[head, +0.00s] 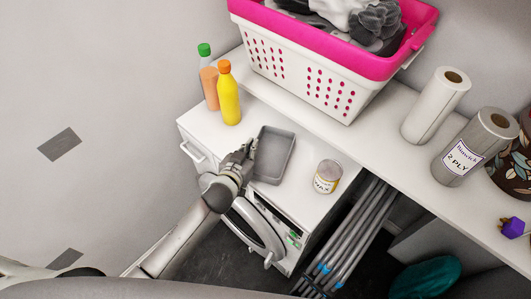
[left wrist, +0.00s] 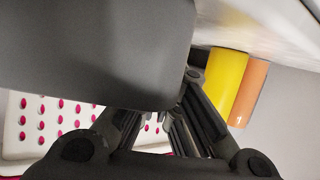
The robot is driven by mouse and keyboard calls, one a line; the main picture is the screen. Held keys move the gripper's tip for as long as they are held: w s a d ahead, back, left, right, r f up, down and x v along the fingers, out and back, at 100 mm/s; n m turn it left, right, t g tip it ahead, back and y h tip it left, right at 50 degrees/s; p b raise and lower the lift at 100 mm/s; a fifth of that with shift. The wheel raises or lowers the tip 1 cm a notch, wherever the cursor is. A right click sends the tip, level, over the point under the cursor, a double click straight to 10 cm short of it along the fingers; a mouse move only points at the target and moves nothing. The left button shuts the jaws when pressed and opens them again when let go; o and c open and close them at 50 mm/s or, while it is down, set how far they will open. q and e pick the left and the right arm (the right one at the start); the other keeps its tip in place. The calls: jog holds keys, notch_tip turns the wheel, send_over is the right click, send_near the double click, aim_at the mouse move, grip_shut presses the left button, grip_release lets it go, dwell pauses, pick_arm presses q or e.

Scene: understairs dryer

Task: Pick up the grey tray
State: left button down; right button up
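The grey tray (head: 273,157) is a shallow rectangular pan with raised walls, and it looks empty. In the head view it is over the white top of the dryer; I cannot tell whether it rests there or is slightly lifted. My left gripper (head: 247,154) is at the tray's left wall. In the left wrist view the tray (left wrist: 90,50) fills the upper left as a dark surface. The fingers of my left gripper (left wrist: 178,108) angle inward and close together at its edge, apparently shut on the wall. The fingertips are partly hidden. My right gripper is not in view.
Yellow (head: 229,100) and orange (head: 209,88) bottles stand behind the tray. A wax tin (head: 327,177) stands to its right. A pink-rimmed laundry basket (head: 310,75) and paper rolls (head: 436,105) are on the shelf. Grey poles (head: 352,235) lean beside the dryer (head: 250,225).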

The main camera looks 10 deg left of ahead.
pick_arm(q)
jog(key=shift+r, duration=0.15)
jog(key=shift+r, duration=0.5)
notch_tip(320, 180, up, 2)
jog(key=shift+s+r+b, duration=0.1)
jog(key=shift+b, duration=0.3)
jog(key=s+d+r+b, duration=0.1)
jog(key=s+r+b, duration=0.1)
jog(key=s+r, duration=0.7)
jog(key=s, duration=0.4)
jog(key=shift+s+r, duration=0.35)
